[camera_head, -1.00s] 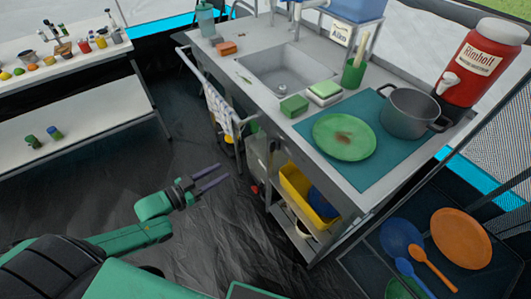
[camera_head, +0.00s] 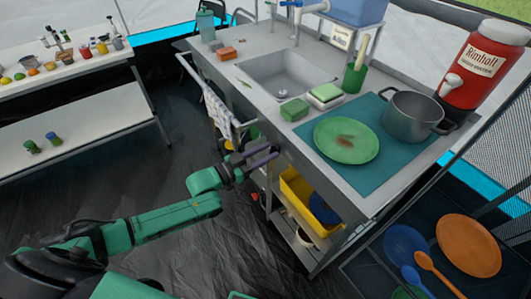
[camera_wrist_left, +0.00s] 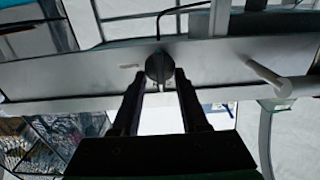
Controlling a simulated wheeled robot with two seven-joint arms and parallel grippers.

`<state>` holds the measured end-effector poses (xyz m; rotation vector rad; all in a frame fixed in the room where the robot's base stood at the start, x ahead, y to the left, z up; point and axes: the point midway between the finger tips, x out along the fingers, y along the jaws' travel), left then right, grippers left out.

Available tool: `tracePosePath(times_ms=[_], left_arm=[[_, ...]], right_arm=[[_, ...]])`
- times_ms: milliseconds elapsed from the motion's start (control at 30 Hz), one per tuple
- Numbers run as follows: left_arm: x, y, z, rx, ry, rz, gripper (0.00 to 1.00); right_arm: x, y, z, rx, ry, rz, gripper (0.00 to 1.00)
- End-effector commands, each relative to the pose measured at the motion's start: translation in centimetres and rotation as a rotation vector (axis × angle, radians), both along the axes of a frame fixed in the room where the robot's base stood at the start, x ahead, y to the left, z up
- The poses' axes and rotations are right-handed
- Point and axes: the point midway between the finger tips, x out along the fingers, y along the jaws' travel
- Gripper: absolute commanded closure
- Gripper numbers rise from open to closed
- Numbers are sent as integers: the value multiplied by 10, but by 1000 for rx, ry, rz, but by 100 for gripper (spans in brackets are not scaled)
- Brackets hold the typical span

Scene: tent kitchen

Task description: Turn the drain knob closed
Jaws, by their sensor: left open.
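The drain knob (camera_wrist_left: 160,66) shows in the left wrist view as a dark rounded knob on a grey metal panel. A dark cable or hose runs upward from behind it. My left gripper (camera_wrist_left: 158,82) is open, with one finger on each side below the knob; whether the fingers touch it I cannot tell. In the head view my left gripper (camera_head: 273,153) reaches to the front side of the sink counter (camera_head: 300,145), below the green sponge. The knob is not clear in that view. My right gripper is not in view.
The counter carries a sink (camera_head: 285,78), a green plate (camera_head: 346,140) and a grey pot (camera_head: 412,115). A towel (camera_head: 217,112) hangs on the front rail left of my gripper. A yellow bin (camera_head: 308,200) sits on the shelf below. The dark floor at left is clear.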

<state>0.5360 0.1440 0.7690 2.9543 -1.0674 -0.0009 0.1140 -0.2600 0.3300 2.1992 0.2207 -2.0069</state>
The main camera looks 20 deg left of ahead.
Motion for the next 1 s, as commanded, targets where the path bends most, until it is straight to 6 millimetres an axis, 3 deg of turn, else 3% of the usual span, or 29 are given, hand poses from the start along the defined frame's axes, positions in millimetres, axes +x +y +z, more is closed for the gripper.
tracePosePath(times_ms=[133,233,267,667,1000], left_arm=[[0,0,0,0,0,0,56],[0,1,0,0,0,1,94],[0,1,0,0,0,1,100],[0,1,0,22,-19,1,100],[-1,0,-1,166,-137,2,100]], right_arm=[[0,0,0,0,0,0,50],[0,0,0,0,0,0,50],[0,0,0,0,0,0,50],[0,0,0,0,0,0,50],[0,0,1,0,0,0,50]])
